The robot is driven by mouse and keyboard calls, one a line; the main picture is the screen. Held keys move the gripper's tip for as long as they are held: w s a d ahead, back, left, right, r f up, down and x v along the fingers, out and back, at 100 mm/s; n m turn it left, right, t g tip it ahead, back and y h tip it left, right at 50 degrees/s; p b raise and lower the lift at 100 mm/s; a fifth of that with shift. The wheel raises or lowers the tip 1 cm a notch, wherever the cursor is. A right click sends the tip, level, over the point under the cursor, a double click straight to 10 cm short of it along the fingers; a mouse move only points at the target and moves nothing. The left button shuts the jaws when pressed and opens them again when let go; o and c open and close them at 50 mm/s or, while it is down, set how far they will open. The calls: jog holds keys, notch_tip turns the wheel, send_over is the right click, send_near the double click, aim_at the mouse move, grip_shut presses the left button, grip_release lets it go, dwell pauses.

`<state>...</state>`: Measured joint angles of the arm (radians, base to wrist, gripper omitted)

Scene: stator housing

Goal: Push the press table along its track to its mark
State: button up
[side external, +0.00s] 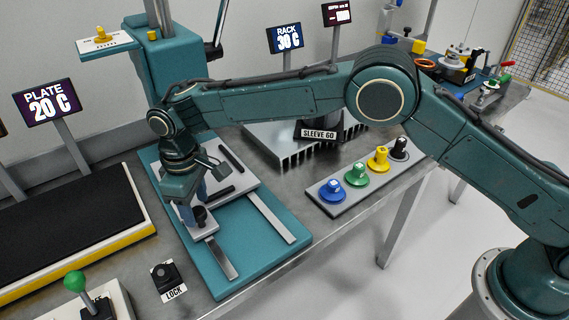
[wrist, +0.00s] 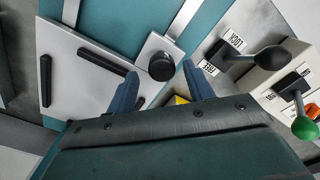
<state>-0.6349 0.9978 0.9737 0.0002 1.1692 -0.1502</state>
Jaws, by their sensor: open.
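The press table is a pale plate (side external: 239,172) with dark bars, lying on a teal base (side external: 285,255) with two silver rails (side external: 270,218). It also shows in the wrist view (wrist: 75,75). A round black knob (wrist: 161,66) stands on a tab at the plate's corner. My gripper (side external: 199,208) points down over this corner. In the wrist view, its blue fingers (wrist: 160,72) are open, one on each side of the knob, with gaps visible. I cannot tell how far down they reach around it. I cannot make out a mark on the track.
A black lock device (side external: 166,277) sits left of the base's front, near a green-ball lever (side external: 75,281). A dark hot plate (side external: 60,230) with a yellow edge lies left. A strip of coloured knobs (side external: 357,181) stands right. The front rails are clear.

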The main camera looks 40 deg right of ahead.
notch_tip(320, 180, up, 13)
dwell(0.6)
jog(key=shift+r, duration=0.1)
dwell(0.4)
jog(key=s+d+r+m+t, duration=0.1)
jog(key=s+d+r+m, duration=0.15)
jog(key=d+r, duration=0.6)
jog(key=s+d+r+m+t, duration=0.1)
jog(key=s+d+r, duration=0.35)
jog(key=d, duration=0.65)
jog(key=s+d+r+m+t, duration=0.1)
jog(key=s+d+r+m, duration=0.1)
jog(key=s+d, duration=0.65)
jog(key=s+d+f+m+t, duration=0.1)
jog(key=s+d+f, duration=0.2)
jog(key=s, duration=0.5)
jog(key=s+d+f+m+t, duration=0.1)
jog(key=s+d+f, duration=0.3)
jog(key=s, duration=0.5)
jog(key=shift+d+f+m+t, duration=0.3)
jog(key=shift+d+m, duration=0.45)
jog(key=shift+d, duration=0.25)
